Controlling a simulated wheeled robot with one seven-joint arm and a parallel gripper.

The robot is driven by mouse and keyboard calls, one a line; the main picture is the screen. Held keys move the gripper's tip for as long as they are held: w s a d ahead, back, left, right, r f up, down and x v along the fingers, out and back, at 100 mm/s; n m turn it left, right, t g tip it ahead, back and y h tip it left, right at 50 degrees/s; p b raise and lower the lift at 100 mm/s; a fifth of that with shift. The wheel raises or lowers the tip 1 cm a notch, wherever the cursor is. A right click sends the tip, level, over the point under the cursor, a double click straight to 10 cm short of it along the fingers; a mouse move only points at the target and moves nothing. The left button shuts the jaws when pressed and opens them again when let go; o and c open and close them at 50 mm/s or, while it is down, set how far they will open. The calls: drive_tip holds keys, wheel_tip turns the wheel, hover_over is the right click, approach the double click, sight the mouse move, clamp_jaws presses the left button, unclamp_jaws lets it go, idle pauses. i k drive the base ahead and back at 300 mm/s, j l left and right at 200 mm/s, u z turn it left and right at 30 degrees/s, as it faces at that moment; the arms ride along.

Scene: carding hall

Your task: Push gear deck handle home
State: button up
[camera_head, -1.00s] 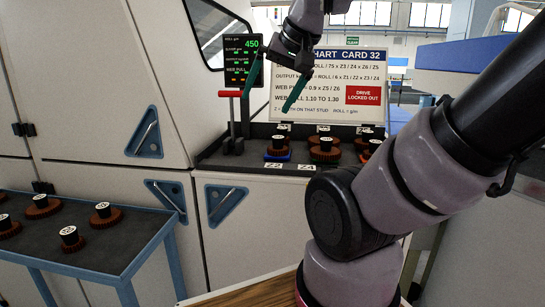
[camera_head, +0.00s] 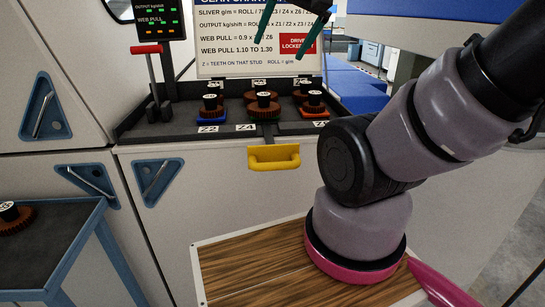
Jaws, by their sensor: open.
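A yellow handle (camera_head: 273,157) sticks out from the front of the pale machine, just below the gear deck (camera_head: 180,129). The deck is a dark tray holding several brown gears with black hubs, some on coloured bases. I cannot tell how far the deck stands out from the machine. My gripper (camera_head: 284,43) is at the top of the view, its two teal fingers apart and pointing down, with nothing between them. In the picture it is in front of the chart card, above the handle and apart from it. Its upper part is cut off.
A red-topped lever (camera_head: 151,66) stands at the deck's left. The chart card (camera_head: 220,50) stands behind the gears. A blue-edged table (camera_head: 62,240) with a gear is at the lower left. Blue triangular recesses (camera_head: 157,180) mark the machine's front panels.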

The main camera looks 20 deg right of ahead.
sight(271, 156)
drive_tip(key=k+l+u, duration=0.1)
drive_tip(key=k, duration=1)
